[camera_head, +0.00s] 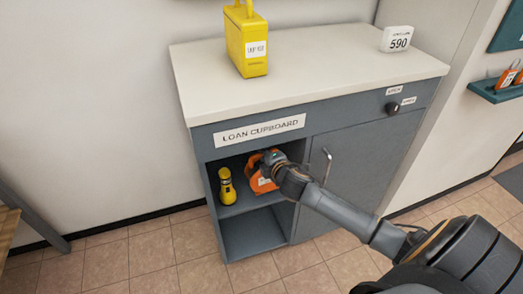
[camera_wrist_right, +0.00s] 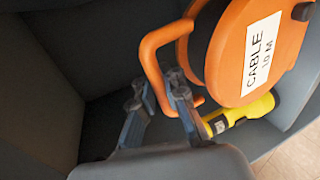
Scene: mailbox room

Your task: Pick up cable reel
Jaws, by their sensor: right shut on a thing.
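The cable reel (camera_head: 260,181) is orange and sits inside the open upper compartment of the loan cupboard, at its right side. In the right wrist view the orange cable reel (camera_wrist_right: 240,55) shows a white "CABLE 10 M" label and an orange loop handle (camera_wrist_right: 149,60). My right gripper (camera_head: 275,160) reaches into the compartment at the reel. In the right wrist view its fingers (camera_wrist_right: 158,90) are shut on the reel's handle. Whether the reel touches the shelf is hidden. My left gripper is not in view.
A yellow torch (camera_head: 227,186) stands on the same shelf, left of the reel. The grey loan cupboard (camera_head: 365,160) has a closed door at right. A yellow box (camera_head: 247,45) and a "590" sign (camera_head: 397,38) stand on top. The lower compartment (camera_head: 253,233) looks empty.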

